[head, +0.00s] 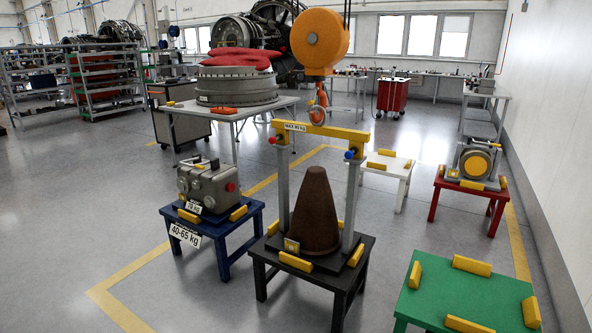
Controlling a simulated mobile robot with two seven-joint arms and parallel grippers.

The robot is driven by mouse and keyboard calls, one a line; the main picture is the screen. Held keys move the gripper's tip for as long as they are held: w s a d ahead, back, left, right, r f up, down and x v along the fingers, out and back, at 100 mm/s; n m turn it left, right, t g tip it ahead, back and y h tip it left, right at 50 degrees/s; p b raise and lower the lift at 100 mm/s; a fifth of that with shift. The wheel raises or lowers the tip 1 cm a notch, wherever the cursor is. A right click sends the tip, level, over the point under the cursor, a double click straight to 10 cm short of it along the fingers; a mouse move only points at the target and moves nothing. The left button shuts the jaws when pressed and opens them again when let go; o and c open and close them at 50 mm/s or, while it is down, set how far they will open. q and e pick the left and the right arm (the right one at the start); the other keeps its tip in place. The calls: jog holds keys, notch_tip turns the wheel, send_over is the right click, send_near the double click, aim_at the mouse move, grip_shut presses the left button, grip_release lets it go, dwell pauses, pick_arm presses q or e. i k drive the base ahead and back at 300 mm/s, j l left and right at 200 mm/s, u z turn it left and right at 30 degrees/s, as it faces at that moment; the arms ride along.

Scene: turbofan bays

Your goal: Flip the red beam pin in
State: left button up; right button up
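A yellow beam (322,130) marked "MAX 80 kg" spans two grey posts over a dark table. A small red pin (272,140) shows at the beam's left end, by the top of the left post. A small blue pin (349,155) shows at its right end. Whether either pin is flipped in or out is too small to tell. Neither of my grippers is in view.
An orange hoist (320,38) hangs above, its hook (319,112) at the beam's middle. A brown cone (316,212) stands between the posts on the black table (341,279). A blue table (252,214) with a grey gearbox (208,184) stands left; an empty green table (465,295) stands front right.

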aim_at(273, 139)
jog(key=i+j, duration=0.9)
jog(key=i, duration=0.15)
jog(key=i+j, duration=0.75)
jog(key=i, duration=0.2)
jog(key=i+j+u, duration=0.1)
jog(key=i+j, duration=0.25)
jog(key=i, duration=0.15)
jog(key=i+j, duration=0.35)
jog(key=i, duration=0.15)
